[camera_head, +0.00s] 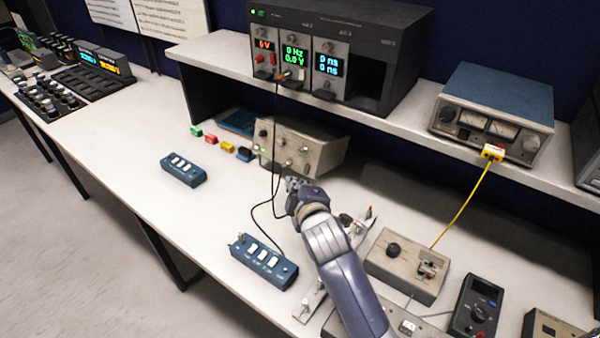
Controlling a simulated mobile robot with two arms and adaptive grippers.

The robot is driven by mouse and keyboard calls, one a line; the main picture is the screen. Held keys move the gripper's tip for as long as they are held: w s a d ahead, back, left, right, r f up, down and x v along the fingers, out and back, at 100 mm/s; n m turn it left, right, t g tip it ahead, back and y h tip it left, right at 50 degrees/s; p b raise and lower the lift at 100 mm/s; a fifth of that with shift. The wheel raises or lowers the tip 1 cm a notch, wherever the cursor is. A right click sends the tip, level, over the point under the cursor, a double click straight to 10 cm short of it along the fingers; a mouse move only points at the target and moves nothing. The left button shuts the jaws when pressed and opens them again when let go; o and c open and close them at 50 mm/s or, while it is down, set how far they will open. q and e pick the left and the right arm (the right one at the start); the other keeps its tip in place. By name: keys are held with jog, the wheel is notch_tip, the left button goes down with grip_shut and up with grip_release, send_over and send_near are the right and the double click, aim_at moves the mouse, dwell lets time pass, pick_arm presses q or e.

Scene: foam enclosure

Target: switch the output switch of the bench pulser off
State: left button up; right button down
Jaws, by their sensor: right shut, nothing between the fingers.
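A beige box with knobs and small switches on its front and a lit green lamp (325,150) stands on the bench under the shelf. It looks like the bench pulser. Its output switch is too small to tell apart, and I cannot read its position. My right gripper (292,183) is shut and empty, just in front of the box's lower front edge. I cannot tell whether it touches the box. My right arm comes in from the lower right. My left gripper is not in view.
A black cable (276,130) hangs from the rack unit (340,30) past the box's front and my gripper to a blue switch box (263,262). Another blue switch box (183,170) lies left. A beige knob box (405,268) stands right.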

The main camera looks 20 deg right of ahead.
aim_at(306, 169)
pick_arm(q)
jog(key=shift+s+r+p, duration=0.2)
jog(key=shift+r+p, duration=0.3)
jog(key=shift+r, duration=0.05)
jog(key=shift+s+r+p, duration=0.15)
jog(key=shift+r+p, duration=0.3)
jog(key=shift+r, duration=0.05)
pick_arm(e)
jog(key=w+d+f, duration=0.3)
jog(key=w+f, duration=0.1)
jog(key=w, duration=0.3)
jog(key=shift+w, duration=0.35)
jog(key=shift+w+d+f+n+t+b, duration=0.1)
jog(key=shift+d+f+n+t+b, duration=0.35)
jog(key=shift+b, duration=0.6)
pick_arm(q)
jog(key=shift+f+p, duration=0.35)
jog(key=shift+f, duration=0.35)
pick_arm(e)
jog(key=shift+a, duration=0.2)
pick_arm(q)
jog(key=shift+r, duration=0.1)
